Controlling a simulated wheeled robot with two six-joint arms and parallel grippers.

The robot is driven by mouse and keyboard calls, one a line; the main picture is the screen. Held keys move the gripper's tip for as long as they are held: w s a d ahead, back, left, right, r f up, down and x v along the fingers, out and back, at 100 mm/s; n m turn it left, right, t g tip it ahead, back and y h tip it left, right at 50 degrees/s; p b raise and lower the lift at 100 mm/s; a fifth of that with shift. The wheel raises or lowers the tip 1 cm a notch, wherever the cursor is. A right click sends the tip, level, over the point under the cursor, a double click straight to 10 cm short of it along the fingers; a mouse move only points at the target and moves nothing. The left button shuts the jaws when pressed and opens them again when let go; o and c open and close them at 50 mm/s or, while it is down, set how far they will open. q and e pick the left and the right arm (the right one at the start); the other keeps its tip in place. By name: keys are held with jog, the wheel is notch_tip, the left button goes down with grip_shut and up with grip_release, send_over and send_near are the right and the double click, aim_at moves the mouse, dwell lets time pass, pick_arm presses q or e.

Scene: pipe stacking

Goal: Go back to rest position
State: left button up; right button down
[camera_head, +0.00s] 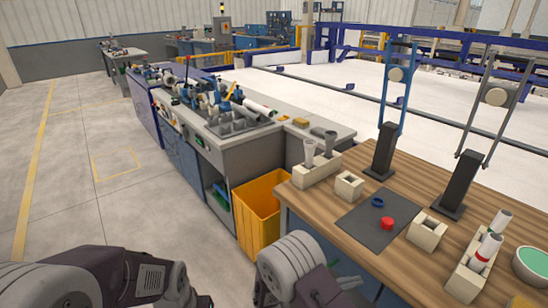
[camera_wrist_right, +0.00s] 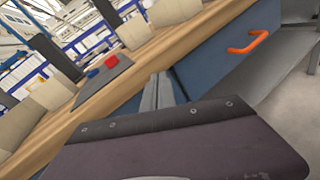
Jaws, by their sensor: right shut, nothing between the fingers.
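My right gripper (camera_wrist_right: 158,92) is shut and empty in the right wrist view. It is beside the wooden table (camera_head: 345,218), in front of its blue side panel, apart from the objects on top. In the head view my right arm comes in at the bottom centre, with the right gripper (camera_head: 345,283) partly cut off by the bottom edge. My left arm's links fill the bottom left; its gripper is not visible.
Cream blocks (camera_head: 349,186), two dark stands (camera_head: 383,150), white pipes in a holder (camera_head: 489,247) and a green bowl (camera_head: 531,264) stand on the table. A yellow bin (camera_head: 258,212) is left of it. Floor at left is clear.

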jog(key=s+d+r+m+g+y, duration=0.1)
jog(key=s+d+r+m+g, duration=0.2)
jog(key=d+m+g, duration=0.15)
jog(key=s+m+g+y, duration=0.3)
jog(key=s+m+y, duration=0.65)
jog(key=s, duration=0.25)
jog(key=a+f+m+t+y, duration=0.25)
jog(key=a+m+y, duration=0.2)
jog(key=a, duration=0.35)
jog(key=w+r+t+y+p, duration=0.1)
jog(key=w+r+t+p, duration=0.1)
jog(key=r+p, duration=1.1)
jog(key=shift+w+a+r+p, duration=0.35)
jog(key=shift+w+a+r, duration=0.05)
jog(key=shift+w, duration=0.4)
jog(key=shift+n, duration=0.25)
